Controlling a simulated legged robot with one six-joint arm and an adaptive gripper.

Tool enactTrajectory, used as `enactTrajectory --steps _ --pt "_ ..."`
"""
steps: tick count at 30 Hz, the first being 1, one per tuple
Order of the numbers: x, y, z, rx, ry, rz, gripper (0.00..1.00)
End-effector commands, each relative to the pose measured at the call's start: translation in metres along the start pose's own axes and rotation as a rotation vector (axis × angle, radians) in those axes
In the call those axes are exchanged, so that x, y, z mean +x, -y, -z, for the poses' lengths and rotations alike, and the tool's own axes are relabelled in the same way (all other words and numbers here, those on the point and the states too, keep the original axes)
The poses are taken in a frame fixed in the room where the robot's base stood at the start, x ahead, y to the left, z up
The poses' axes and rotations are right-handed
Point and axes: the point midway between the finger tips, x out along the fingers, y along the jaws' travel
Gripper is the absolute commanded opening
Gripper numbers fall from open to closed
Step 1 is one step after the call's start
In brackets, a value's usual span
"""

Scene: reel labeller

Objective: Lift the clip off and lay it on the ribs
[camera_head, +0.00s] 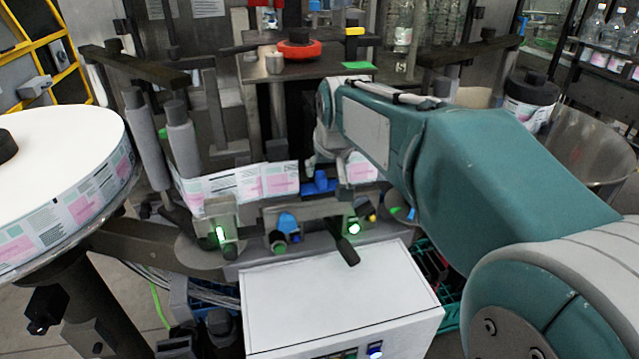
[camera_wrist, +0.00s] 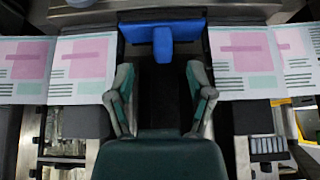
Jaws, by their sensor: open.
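The blue clip (camera_wrist: 185,30) lies across the gap between two stretches of label web in the wrist view, with a narrow tab (camera_wrist: 162,46) pointing toward my gripper. It also shows as a small blue piece (camera_head: 320,183) in the head view, beside the label strip. My gripper (camera_wrist: 160,74) is open and empty. Its two fingers stand apart, one on each side of the tab's line, and appear just short of it. In the head view my arm largely hides the gripper. I cannot identify the ribs with certainty; a grey ribbed surface (camera_wrist: 268,146) shows at lower right in the wrist view.
A label web (camera_head: 240,182) runs across the machine from the big reel (camera_head: 60,130) at left. Upright rollers (camera_head: 180,140) stand left of the clip. A white control box (camera_head: 335,295) is in front. Sensors and a black handle (camera_head: 347,250) sit just before the web.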

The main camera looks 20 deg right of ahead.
Motion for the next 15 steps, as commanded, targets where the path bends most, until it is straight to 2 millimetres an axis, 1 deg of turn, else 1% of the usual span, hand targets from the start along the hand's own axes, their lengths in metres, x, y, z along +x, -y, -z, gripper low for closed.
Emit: enactTrajectory --steps 6,9,12,15 --pt "0.032 0.005 0.001 -0.001 0.005 0.000 0.69" --pt "0.044 0.004 0.001 0.000 0.002 0.000 0.69" --pt "0.050 0.004 0.002 0.000 0.001 0.000 0.69" --pt "0.051 0.004 0.002 0.000 0.000 0.000 0.69"
